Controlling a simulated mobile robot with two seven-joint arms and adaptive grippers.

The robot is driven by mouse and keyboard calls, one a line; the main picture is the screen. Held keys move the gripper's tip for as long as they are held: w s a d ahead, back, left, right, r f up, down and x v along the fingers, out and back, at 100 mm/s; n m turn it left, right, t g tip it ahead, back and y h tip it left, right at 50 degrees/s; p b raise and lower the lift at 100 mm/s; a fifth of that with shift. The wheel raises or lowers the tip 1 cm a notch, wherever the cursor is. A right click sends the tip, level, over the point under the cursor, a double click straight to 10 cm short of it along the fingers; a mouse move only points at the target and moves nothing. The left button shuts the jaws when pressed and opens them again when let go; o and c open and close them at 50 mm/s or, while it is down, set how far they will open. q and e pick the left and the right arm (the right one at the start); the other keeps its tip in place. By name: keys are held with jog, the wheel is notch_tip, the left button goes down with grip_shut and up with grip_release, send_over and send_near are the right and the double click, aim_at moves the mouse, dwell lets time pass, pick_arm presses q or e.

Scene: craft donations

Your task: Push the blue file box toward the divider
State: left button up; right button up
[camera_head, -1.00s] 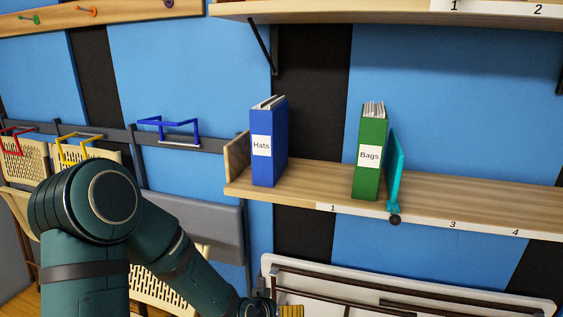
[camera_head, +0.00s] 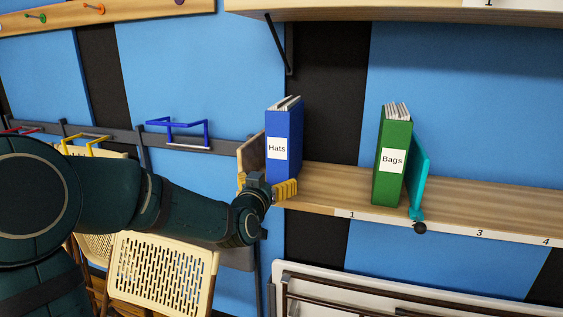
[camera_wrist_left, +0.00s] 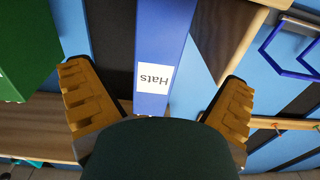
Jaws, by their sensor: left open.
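The blue file box (camera_head: 284,140), labelled "Hats", stands upright at the left end of the wooden shelf, beside the end board (camera_head: 250,152). A green file box (camera_head: 392,160), labelled "Bags", stands to its right against the teal divider (camera_head: 419,175). My left gripper (camera_head: 266,186) is open in front of the lower part of the blue box. In the left wrist view the blue box (camera_wrist_left: 158,45) shows between the spread yellow fingers (camera_wrist_left: 160,98); I cannot tell whether they touch it. My right gripper is not in view.
The shelf (camera_head: 335,188) is bare between the two boxes and to the right of the divider. Another shelf (camera_head: 400,8) hangs above. Folded chairs (camera_head: 160,270) and a blue wire hook (camera_head: 180,132) are at the left.

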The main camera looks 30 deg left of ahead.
aim_at(277, 169)
pick_arm(q)
jog(key=x, duration=1)
jog(key=shift+w, duration=0.15)
jog(key=c, duration=1.2)
jog(key=shift+c, duration=0.2)
